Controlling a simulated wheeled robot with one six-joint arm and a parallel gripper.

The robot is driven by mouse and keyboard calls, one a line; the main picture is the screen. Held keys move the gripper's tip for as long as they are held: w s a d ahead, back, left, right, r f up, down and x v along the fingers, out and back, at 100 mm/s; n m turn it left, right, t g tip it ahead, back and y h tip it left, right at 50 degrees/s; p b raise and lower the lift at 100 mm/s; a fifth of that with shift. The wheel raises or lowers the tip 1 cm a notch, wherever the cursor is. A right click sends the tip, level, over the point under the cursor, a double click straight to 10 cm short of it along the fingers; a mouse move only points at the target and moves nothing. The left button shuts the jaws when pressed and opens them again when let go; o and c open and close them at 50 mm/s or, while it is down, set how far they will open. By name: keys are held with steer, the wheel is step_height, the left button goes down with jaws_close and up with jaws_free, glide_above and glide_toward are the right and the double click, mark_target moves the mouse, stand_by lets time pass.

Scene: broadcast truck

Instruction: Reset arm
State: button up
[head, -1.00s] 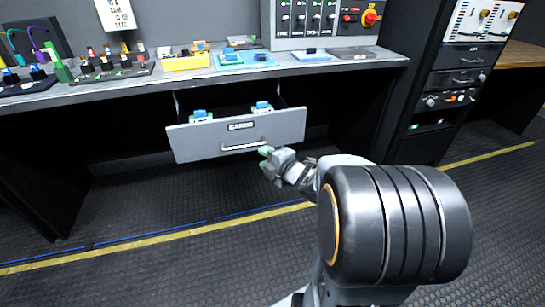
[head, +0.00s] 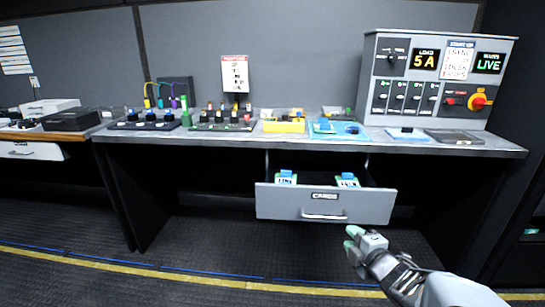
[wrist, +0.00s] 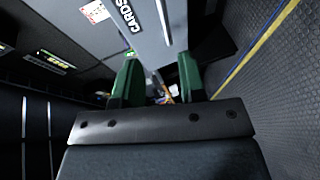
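My gripper (head: 354,243) is in front of and below the right part of the open drawer (head: 275,204) labelled CARDS, apart from its handle (head: 324,216) as far as the head view shows. In the wrist view my gripper (wrist: 158,82) has its two green fingers spread with a gap between them and nothing held. The drawer front (wrist: 150,25) fills the upper middle of that view, beyond the fingers. My arm reaches in from the lower right of the head view.
The drawer holds blue-and-white cards (head: 347,180). The counter (head: 460,143) above carries a yellow tray (head: 284,126), a blue mat (head: 338,132) and cable boards. A control panel (head: 440,82) with a red knob stands at right. The floor in front is clear.

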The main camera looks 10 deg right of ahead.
step_height(320, 180, up, 11)
steer(key=m+g+h+p, duration=0.2)
steer(key=m+h+p, duration=0.3)
steer(key=p, duration=0.4)
steer(key=s+a+r+m+g+y+p, duration=0.2)
steer(key=s+a+r+m+g+p, duration=0.7)
steer(key=s+r+m+p, duration=0.4)
step_height(320, 180, up, 3)
steer(key=a+p, duration=0.1)
steer(key=p, duration=0.4)
steer(key=shift+s+a+f+m+g+y+p, duration=0.2)
steer(key=shift+s+m+g+y+p, duration=0.1)
steer(key=shift+s+g+y+p, duration=0.1)
